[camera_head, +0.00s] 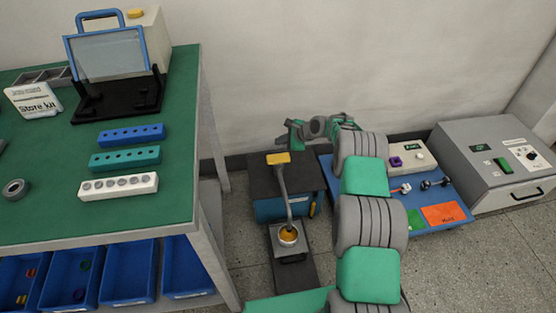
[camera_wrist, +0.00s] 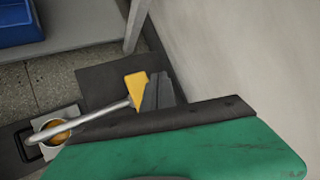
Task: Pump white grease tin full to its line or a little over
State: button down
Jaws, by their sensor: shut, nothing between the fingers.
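The white grease tin (camera_head: 289,241) stands on a small stand under the end of a bent grey spout (camera_head: 283,190). Amber grease shows inside it, but I cannot make out its line or the exact level. In the wrist view the tin (camera_wrist: 41,125) is partly covered by the spout. The pump has a yellow pad (camera_head: 278,158) on top, also in the wrist view (camera_wrist: 134,84). My gripper (camera_wrist: 158,92) is shut and empty, its dark fingertips beside or over the pad's edge; I cannot tell whether they touch. In the head view my gripper (camera_head: 281,141) is just behind the pad.
A green-topped bench (camera_head: 60,220) with coloured blocks and blue bins stands left. A blue board (camera_head: 455,190) with small parts lies right of my arm, before a grey cabinet (camera_head: 490,150). The wall is close behind the pump.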

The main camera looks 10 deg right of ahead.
aim_at(280, 158)
notch_tip(280, 158, down, 6)
jog(key=b, duration=0.4)
jog(key=shift+f, duration=0.15)
dwell(1.6)
jog(key=shift+f+b, duration=0.4)
jog(key=shift+b, duration=0.05)
jog(key=shift+f+b, duration=1.55)
jog(key=shift+f, duration=0.1)
dwell(1.1)
jog(key=shift+r, duration=0.1)
jog(key=shift+r+p, duration=1.1)
jog(key=shift+r, duration=0.8)
jog(key=shift+r, duration=0.1)
jog(key=shift+r+p, duration=1.5)
jog(key=shift+r, duration=1)
